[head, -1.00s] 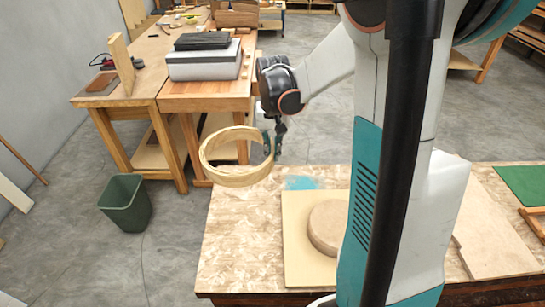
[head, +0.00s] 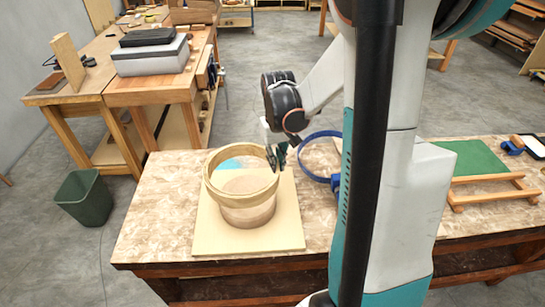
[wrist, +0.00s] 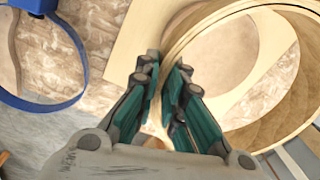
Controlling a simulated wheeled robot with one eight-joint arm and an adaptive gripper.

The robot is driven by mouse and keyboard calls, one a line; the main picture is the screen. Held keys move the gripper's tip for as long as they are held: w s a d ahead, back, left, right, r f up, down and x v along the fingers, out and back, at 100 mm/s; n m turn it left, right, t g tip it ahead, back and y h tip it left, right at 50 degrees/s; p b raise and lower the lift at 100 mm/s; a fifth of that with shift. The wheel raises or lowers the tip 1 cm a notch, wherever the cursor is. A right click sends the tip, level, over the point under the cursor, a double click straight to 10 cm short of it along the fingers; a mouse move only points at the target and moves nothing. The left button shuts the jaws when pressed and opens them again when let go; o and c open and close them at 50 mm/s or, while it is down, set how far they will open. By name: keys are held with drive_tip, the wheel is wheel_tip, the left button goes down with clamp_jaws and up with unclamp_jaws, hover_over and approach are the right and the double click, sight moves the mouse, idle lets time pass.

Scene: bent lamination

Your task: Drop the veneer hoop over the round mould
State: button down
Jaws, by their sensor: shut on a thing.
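The pale veneer hoop (head: 212,186) is held level by its right side in my gripper (head: 277,158). In the wrist view my gripper (wrist: 165,75) has its fingers pinched on the wall of the hoop (wrist: 185,38). The round mould (head: 250,214) stands on a pale square board (head: 285,235) on the bench. In the head view the hoop overlaps the mould's upper part, and the mould's top shows through the ring. The hoop looks offset slightly left and back of the mould. I cannot tell whether its lower edge is above or around the mould's top.
A blue band clamp (head: 307,172) lies on the bench (head: 150,225) right of my gripper, also in the wrist view (wrist: 72,98). A wooden frame (head: 492,197) and green mat (head: 462,158) lie farther right. A green bin (head: 84,198) stands on the floor at left.

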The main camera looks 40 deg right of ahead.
drive_tip(key=shift+s+d+f+b, duration=0.1)
drive_tip(key=shift+s+f+b, duration=0.05)
drive_tip(key=shift+f+b, duration=2)
drive_tip(key=shift+s+d+f+b, duration=0.15)
drive_tip(key=shift+f+b, duration=1.4)
drive_tip(key=shift+f, duration=1.2)
drive_tip(key=shift+a, duration=0.1)
drive_tip(key=c, duration=1.6)
unclamp_jaws()
drive_tip(key=shift+c, duration=0.2)
drive_tip(key=shift+r, duration=0.15)
wheel_tip(320, 180, up, 12)
